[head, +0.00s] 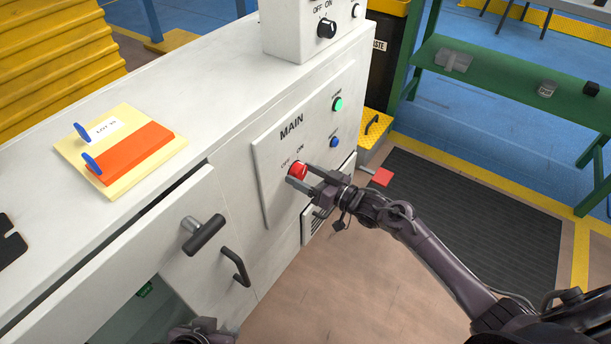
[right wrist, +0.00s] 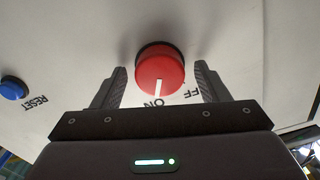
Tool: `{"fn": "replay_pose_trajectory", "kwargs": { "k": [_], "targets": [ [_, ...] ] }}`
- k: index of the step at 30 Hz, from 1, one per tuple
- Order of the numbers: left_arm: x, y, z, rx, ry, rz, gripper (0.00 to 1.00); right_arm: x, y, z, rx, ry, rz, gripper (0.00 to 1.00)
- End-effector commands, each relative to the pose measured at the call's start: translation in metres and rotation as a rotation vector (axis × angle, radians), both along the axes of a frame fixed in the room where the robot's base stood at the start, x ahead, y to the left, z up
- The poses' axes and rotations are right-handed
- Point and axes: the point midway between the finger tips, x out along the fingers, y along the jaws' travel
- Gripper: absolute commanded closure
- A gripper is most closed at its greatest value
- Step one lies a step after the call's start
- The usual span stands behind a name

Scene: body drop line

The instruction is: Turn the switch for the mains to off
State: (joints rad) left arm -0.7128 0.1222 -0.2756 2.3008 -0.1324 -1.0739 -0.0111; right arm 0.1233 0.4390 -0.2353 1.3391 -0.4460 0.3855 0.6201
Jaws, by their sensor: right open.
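The red mains switch (head: 296,170) is a round knob on the white panel marked MAIN (head: 275,200), with OFF and ON printed above it. In the right wrist view the red knob (right wrist: 160,72) shows a white mark pointing at ON; the OFF label is partly hidden by a finger. My right gripper (head: 299,175) is open, with one finger on each side of the knob; it also shows in the right wrist view (right wrist: 160,82). I cannot tell whether the fingers touch it. My left gripper (head: 205,332) is partly cut off at the bottom edge of the head view.
A green button (head: 338,104) and a blue button (head: 334,142) sit on the same panel. A box with a black knob (head: 327,28) stands on the cabinet top. Door handles (head: 204,235) stick out left of the panel. A yellow board (head: 75,150) lies on top.

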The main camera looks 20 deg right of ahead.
Motion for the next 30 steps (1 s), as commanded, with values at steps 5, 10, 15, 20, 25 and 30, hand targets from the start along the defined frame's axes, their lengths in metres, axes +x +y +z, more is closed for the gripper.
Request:
{"fn": "replay_pose_trajectory", "kwargs": {
  "k": [5, 10, 15, 20, 25, 30],
  "targets": [
    [0.0000, -0.0001, 0.0000, 0.000, 0.000, 0.000, 0.64, -0.0003, -0.0001, -0.0002, 0.000, 0.000, 0.000, 0.46],
    [0.0000, -0.0001, 0.0000, 0.000, 0.000, 0.000, 0.64, -0.0003, -0.0003, -0.0003, 0.001, 0.001, -0.001, 0.69],
    [0.0000, -0.0001, 0.0000, 0.000, 0.000, 0.000, 0.64, -0.0004, -0.0003, -0.0003, -0.002, -0.001, -0.001, 0.77],
    [-0.0001, 0.0001, 0.0002, 0.000, 0.000, 0.000, 0.64, -0.0005, -0.0002, -0.0004, -0.020, -0.015, 0.000, 0.77],
    [-0.0002, 0.0002, 0.0003, 0.001, 0.002, 0.000, 0.64, -0.0002, -0.0005, -0.0002, -0.079, -0.061, -0.001, 0.77],
    [-0.0005, 0.0005, 0.0003, 0.002, 0.004, 0.001, 0.64, -0.0004, -0.0006, -0.0005, -0.179, -0.138, -0.001, 0.77]
  ]
}}
